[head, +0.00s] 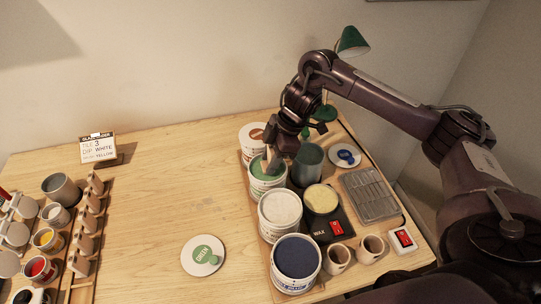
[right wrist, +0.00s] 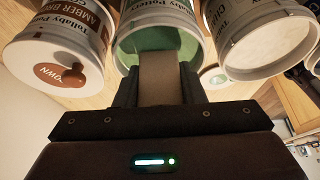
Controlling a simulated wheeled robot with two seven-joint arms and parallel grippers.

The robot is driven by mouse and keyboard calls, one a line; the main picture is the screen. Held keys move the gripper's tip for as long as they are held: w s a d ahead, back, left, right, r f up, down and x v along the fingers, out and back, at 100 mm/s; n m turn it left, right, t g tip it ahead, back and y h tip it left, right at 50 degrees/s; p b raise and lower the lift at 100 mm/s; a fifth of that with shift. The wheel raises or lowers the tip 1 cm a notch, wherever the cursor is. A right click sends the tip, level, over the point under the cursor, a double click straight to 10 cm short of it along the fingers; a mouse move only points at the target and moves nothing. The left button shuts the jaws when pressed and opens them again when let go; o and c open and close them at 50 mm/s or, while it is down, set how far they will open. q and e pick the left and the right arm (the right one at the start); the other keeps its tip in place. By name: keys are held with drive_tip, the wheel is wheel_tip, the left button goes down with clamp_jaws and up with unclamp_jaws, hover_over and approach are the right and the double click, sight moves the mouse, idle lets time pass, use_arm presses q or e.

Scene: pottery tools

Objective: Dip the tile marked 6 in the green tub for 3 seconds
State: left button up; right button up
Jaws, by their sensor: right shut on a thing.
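My right gripper (head: 276,160) is shut on a plain tan tile (right wrist: 160,76), just over the mouth of the green tub (head: 266,187). In the right wrist view the tile points into the mouth of the green tub (right wrist: 131,42), in front of the green glaze. I cannot tell whether its far end touches the glaze. No number shows on the side of the tile that I see. My left gripper is not in view.
A tub with a brown-marked lid (head: 251,137) stands behind, white (head: 280,211) and dark blue (head: 296,262) tubs in front. A grey-green pot (head: 307,164) stands close right. A loose green-marked lid (head: 203,256) lies on open table. A card (head: 97,148) reads tile 3, white.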

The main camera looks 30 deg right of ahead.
sight(270, 147)
drive_tip(key=shift+f, duration=0.25)
drive_tip(key=shift+f+b, duration=0.95)
drive_tip(key=shift+f, duration=1)
idle(0.8)
wheel_tip(270, 147, up, 8)
drive_tip(key=p, duration=0.7)
drive_tip(key=shift+f, duration=0.2)
idle(1.6)
